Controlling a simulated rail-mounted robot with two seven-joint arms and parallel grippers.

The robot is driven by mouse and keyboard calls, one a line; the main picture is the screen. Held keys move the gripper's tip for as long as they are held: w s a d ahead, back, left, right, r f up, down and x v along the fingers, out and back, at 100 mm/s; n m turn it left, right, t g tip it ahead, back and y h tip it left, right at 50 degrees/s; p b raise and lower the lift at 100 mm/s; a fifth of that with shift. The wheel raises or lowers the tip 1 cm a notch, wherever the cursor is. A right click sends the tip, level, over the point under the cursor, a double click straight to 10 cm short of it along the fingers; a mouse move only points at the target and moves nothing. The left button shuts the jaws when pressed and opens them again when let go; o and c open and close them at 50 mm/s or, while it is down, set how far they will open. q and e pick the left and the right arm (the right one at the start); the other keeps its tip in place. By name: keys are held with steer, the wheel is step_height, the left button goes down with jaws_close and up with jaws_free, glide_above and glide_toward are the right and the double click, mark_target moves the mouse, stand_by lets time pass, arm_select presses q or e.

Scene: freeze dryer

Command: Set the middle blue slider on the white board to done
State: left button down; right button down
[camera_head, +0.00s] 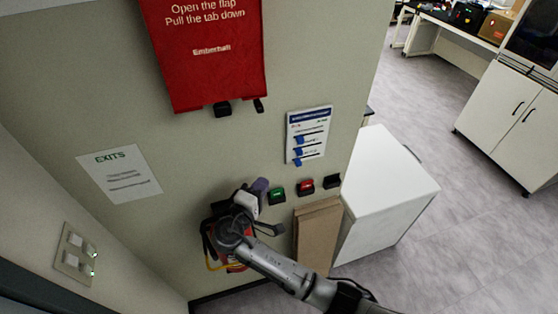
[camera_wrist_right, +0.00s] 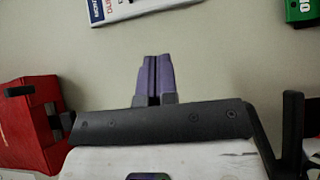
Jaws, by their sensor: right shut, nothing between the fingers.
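The white board (camera_head: 319,127) hangs on the wall with a dark blue header and three blue sliders at its left side, one above another. The middle blue slider (camera_head: 298,152) sits at the left end of its row. In the right wrist view a part of the white board (camera_wrist_right: 140,8) shows at the top edge; no slider shows there. My right gripper (camera_head: 261,187) is below and left of the board, apart from it. Its purple fingers are shut and empty in the right wrist view (camera_wrist_right: 153,78). My left gripper is not in view.
Green (camera_head: 277,195), red (camera_head: 305,187) and black (camera_head: 331,181) wall units sit below the board. A red flap sign (camera_head: 208,55) hangs above left. A brown panel (camera_head: 317,235) and white cabinet (camera_head: 385,190) stand below. A red object (camera_wrist_right: 28,128) is left of my right gripper.

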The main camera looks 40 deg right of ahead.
mark_target(296, 152)
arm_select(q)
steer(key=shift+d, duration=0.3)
arm_select(e)
steer(key=shift+d+n, duration=0.1)
steer(key=shift+n, duration=0.2)
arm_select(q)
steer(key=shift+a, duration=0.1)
